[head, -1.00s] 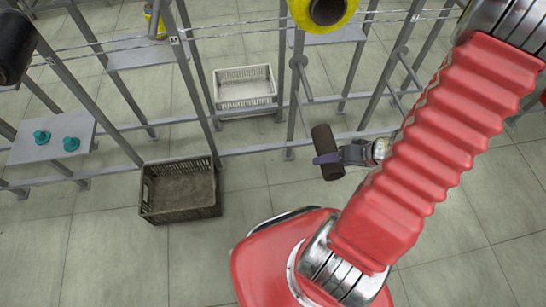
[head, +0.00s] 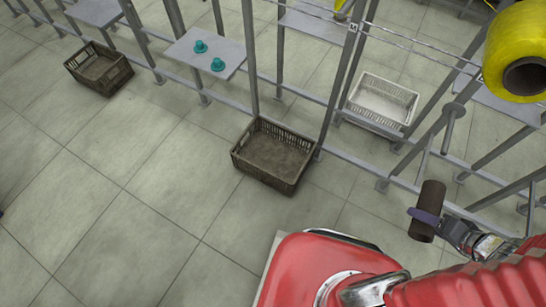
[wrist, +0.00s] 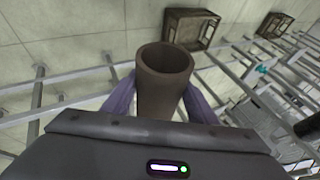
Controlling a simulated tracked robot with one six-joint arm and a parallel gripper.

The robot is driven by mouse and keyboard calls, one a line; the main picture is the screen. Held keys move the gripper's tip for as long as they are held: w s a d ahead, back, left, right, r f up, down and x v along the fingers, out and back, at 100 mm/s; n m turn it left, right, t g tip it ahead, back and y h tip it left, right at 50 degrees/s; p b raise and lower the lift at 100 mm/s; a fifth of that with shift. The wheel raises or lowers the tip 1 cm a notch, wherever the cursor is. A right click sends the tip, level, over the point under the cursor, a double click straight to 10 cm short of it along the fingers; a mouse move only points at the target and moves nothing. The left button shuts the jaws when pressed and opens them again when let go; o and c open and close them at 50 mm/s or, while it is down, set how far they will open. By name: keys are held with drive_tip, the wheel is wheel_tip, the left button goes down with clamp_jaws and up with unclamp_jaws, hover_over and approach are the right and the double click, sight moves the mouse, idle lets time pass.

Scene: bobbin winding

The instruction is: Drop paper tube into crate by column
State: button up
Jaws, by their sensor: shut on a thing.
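A brown paper tube (head: 426,211) is held upright in my gripper (head: 424,215), at the right of the head view. In the wrist view the tube (wrist: 163,88) stands between the two purple fingers, its open end toward the camera. A dark brown crate (head: 274,154) sits on the floor by a frame column (head: 249,60), left of the tube and apart from it. A second dark brown crate (head: 98,69) sits farther off at the upper left, near another column. Two crates also show at the top of the wrist view, one of them nearer (wrist: 192,28).
A white crate (head: 380,101) sits behind the frame's lower rail. A grey shelf (head: 190,58) bears two teal cones (head: 217,64). A yellow bobbin (head: 519,50) hangs at the upper right. The tiled floor (head: 100,190) at the left is clear.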

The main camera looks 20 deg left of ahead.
drive_tip(key=shift+w+a, duration=0.1)
drive_tip(key=shift+w, duration=0.5)
drive_tip(key=w+a+r+n+g+y, duration=0.1)
drive_tip(key=w+a+n, duration=0.1)
drive_tip(key=w+a, duration=0.6)
drive_tip(key=w+a+r+n+g+y, duration=0.1)
drive_tip(key=w+a+n, duration=0.1)
drive_tip(key=w+a, duration=0.7)
drive_tip(key=w, duration=0.5)
drive_tip(key=shift+w+r+n, duration=0.2)
drive_tip(key=shift+r+n, duration=0.2)
